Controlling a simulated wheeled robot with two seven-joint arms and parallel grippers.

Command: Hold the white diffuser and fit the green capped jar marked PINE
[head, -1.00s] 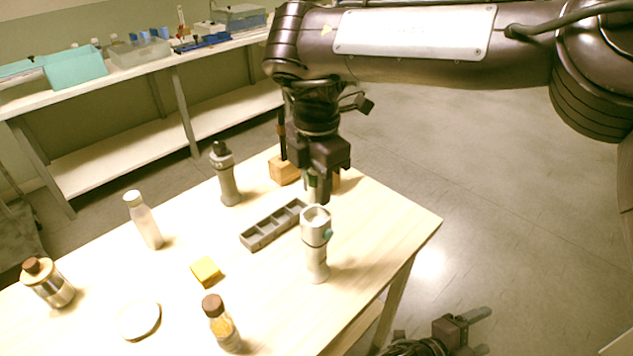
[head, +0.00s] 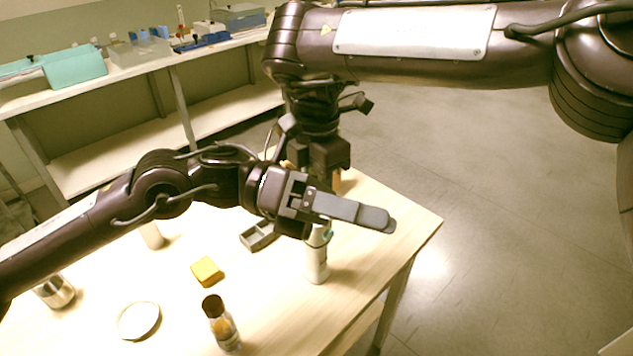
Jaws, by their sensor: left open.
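The white diffuser (head: 316,265) stands upright on the table, with a small teal part (head: 328,235) on its side. Its top is hidden behind my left gripper (head: 378,217). That gripper is open and reaches across the diffuser's upper part from the left. I cannot tell whether the diffuser is between its fingers. My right gripper (head: 325,160) points down just behind, above the table. Its fingertips are hidden by the left one, so I cannot tell what it holds. No green capped jar marked PINE can be made out.
A grey compartment tray (head: 257,237), partly covered by my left arm, lies left of the diffuser. A yellow block (head: 207,271), a brown-capped bottle (head: 221,323), a white round dish (head: 138,320) and a metal jar (head: 56,291) are on the table (head: 275,310). The right front corner is clear.

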